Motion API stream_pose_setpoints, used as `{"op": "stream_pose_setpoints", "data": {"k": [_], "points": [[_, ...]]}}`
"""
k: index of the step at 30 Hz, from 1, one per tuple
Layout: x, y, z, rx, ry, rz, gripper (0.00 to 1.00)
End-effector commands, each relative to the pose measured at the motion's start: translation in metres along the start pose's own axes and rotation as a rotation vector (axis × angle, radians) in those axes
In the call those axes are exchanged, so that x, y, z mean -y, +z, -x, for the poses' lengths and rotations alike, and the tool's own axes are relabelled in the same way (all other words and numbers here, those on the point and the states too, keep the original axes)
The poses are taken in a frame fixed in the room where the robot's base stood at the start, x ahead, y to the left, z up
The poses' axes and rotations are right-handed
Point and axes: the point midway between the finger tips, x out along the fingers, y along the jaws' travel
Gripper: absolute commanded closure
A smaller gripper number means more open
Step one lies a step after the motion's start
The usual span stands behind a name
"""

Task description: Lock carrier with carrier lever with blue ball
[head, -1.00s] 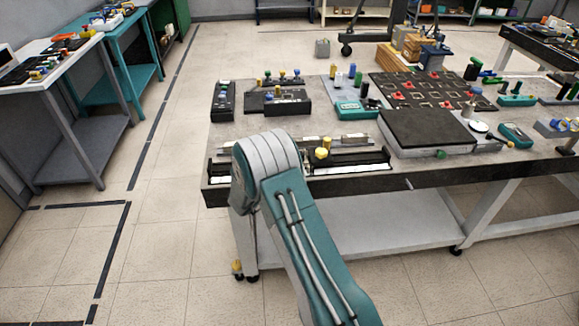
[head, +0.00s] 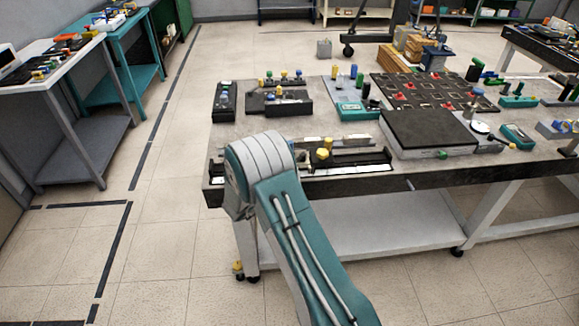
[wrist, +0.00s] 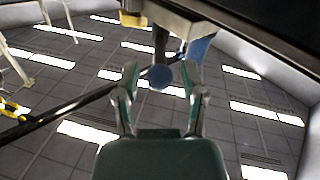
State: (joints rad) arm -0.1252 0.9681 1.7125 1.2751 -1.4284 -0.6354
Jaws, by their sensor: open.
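A blue ball (wrist: 160,76) shows in the wrist view between the two fingertips of my gripper (wrist: 160,84). The fingers are apart, and I cannot tell whether they touch the ball. A second blue piece (wrist: 201,47) sits just beyond the right fingertip, next to a dark post. A thin dark rod (wrist: 70,108) runs from the left edge toward the ball; I cannot tell if it joins it. In the head view my arm hides the gripper, and neither the blue ball nor the lever can be made out. The carrier cannot be clearly identified.
The workbench (head: 225,150) holds a black rail fixture with a yellow knob (head: 322,154), a dark flat plate (head: 428,130) and several small devices. A dark edge (wrist: 265,25) crosses the upper right of the wrist view. The floor left of the bench is clear.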

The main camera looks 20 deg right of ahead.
Motion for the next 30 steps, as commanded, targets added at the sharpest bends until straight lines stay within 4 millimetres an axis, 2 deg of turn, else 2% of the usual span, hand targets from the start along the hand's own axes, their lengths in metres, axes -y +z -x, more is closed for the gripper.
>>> {"op": "stream_pose_setpoints", "data": {"k": [1, 6, 13, 18, 30], "points": [[0.002, 0.000, 0.013, 0.000, -0.006, 0.001, 0.46], [0.002, 0.000, 0.049, -0.001, -0.005, 0.001, 0.46], [0.002, 0.001, 0.086, -0.001, -0.003, 0.001, 0.46], [0.001, 0.001, 0.095, 0.000, 0.000, 0.000, 0.46], [0.001, 0.001, 0.096, 0.000, 0.000, 0.000, 0.46]]}}
